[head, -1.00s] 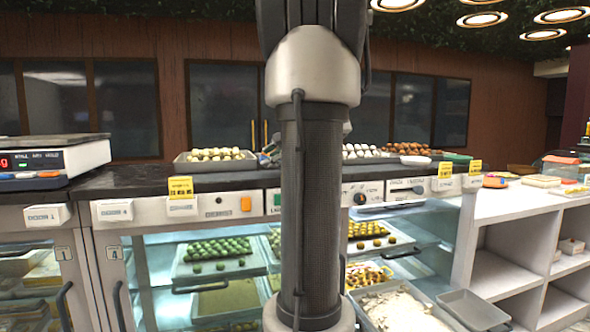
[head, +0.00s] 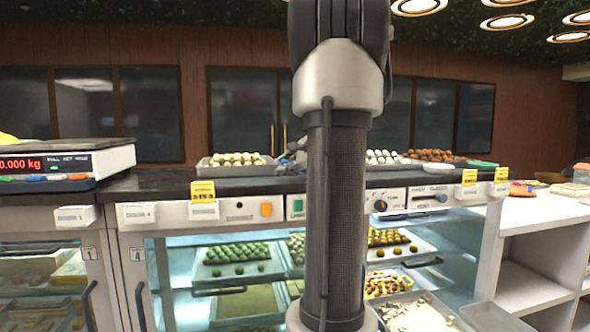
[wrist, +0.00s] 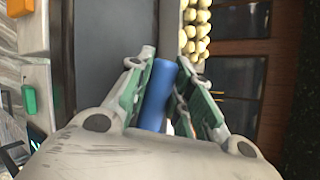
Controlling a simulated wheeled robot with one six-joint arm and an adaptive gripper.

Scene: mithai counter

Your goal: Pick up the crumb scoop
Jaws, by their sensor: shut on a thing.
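In the wrist view my gripper (wrist: 165,60) is shut on a blue cylindrical handle (wrist: 157,95), which looks like the handle of the crumb scoop. The handle lies lengthwise between the two green-padded fingers, and its rounded end shows at the fingertips. The rest of the scoop is hidden behind my gripper's body. In the head view my arm covers the middle, and only a small grey part of my gripper shows beside it at counter height; the scoop cannot be made out there.
A dark countertop (head: 150,186) runs along the glass display case. On it stand a weighing scale (head: 60,163) at left and a tray of pale sweets (head: 237,160). More sweets lie right of my arm. White shelving (head: 535,270) stands at right.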

